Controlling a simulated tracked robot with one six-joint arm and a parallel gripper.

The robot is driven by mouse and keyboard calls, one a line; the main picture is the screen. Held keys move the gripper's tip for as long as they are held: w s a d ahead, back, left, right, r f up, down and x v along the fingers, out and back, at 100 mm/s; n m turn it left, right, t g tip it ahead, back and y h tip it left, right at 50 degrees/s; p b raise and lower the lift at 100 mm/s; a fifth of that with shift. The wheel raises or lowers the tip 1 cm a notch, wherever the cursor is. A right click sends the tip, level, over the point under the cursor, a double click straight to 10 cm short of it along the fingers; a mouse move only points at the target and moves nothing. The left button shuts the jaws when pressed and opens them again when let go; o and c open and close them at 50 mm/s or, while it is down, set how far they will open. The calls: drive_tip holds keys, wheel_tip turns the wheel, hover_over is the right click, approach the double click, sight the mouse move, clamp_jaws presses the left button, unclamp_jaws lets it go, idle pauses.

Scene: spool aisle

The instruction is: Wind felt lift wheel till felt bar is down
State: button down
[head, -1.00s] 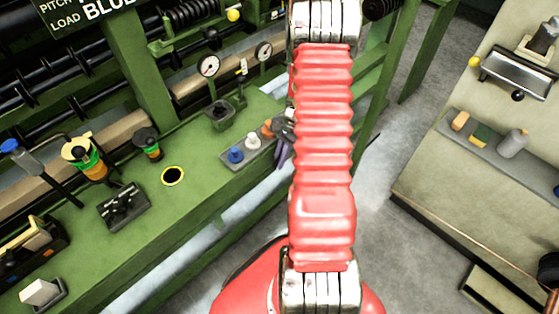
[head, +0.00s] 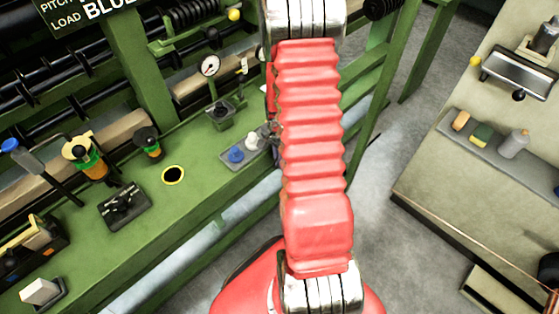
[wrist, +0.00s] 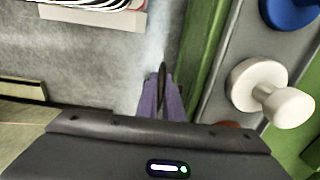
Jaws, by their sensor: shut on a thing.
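My gripper (wrist: 161,104) shows in the wrist view as two purple fingers shut on a thin dark curved rim (wrist: 162,76). The rim looks like a wheel seen edge-on; I cannot be sure it is the felt lift wheel. In the head view my red arm hides the fingers and what they hold. A pale beige bar (head: 122,132) lies along the green machine behind the bench; I cannot tell whether it is the felt bar or how high it stands.
Beside my gripper a grey plate carries a white knob (wrist: 258,86) and a blue knob (wrist: 291,12). A dial gauge (head: 208,66) stands on the green bench (head: 195,180). Grey floor (head: 385,150) is open between bench and the beige table (head: 430,185) at right.

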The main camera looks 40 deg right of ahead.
drive_tip(key=shift+w+a+h, duration=0.1)
drive_tip(key=shift+h, duration=0.7)
idle(0.4)
drive_tip(key=c, duration=2.2)
unclamp_jaws()
wheel_tip(320, 180, up, 14)
drive_tip(key=a, duration=0.2)
drive_tip(key=shift+f, duration=0.2)
